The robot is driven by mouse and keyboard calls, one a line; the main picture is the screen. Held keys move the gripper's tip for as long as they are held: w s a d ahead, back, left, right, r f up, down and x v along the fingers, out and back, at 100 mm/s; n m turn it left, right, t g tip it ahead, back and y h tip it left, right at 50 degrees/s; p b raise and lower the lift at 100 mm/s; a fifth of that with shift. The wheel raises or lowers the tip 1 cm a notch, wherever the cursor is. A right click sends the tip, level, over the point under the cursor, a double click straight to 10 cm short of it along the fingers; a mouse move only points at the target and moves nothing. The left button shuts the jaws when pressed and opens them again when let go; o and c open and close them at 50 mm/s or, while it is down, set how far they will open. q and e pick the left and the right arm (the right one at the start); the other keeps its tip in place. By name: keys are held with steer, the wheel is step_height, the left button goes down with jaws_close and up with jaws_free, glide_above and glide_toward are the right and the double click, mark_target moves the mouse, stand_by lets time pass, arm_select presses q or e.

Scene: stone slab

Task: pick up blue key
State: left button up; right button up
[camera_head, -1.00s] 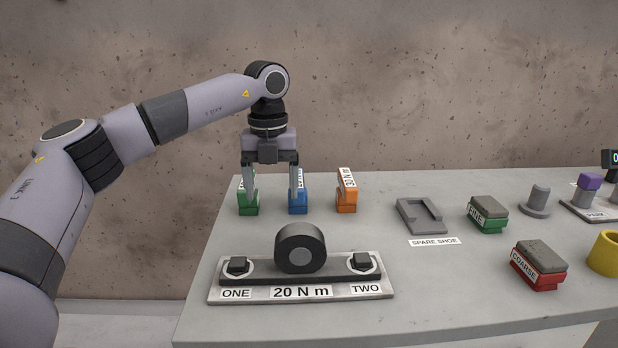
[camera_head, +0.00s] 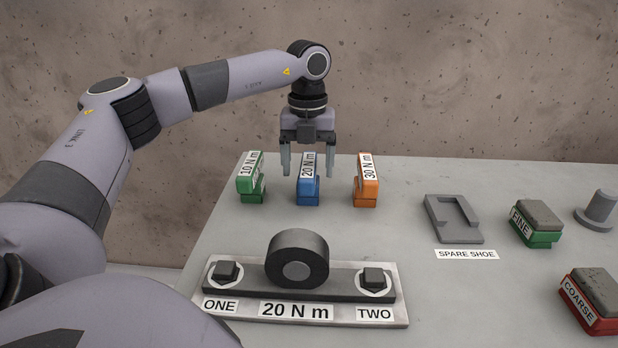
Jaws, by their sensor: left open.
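The blue key (camera_head: 308,190) stands upright on the slab, with a white "20 N m" label on its top. It is the middle one of a row of three keys. My left gripper (camera_head: 307,172) points down over the blue key, its two fingers apart, one on each side of the key's upper part as seen here. I cannot tell how deep the fingertips reach around it. The left gripper is open and holds nothing. My right gripper is not in view.
A green "10 N m" key (camera_head: 250,184) and an orange "30 N m" key (camera_head: 367,188) flank the blue one closely. In front lies a plate (camera_head: 400,318) with a black roller (camera_head: 297,258). Right are a grey spare shoe (camera_head: 453,219), a green FINE block (camera_head: 537,224) and a red COARSE block (camera_head: 592,301).

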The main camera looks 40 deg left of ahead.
arm_select(q)
step_height(320, 180, down, 3)
steer(key=shift+f, duration=0.2)
steer(key=shift+r, duration=0.1)
jaws_close()
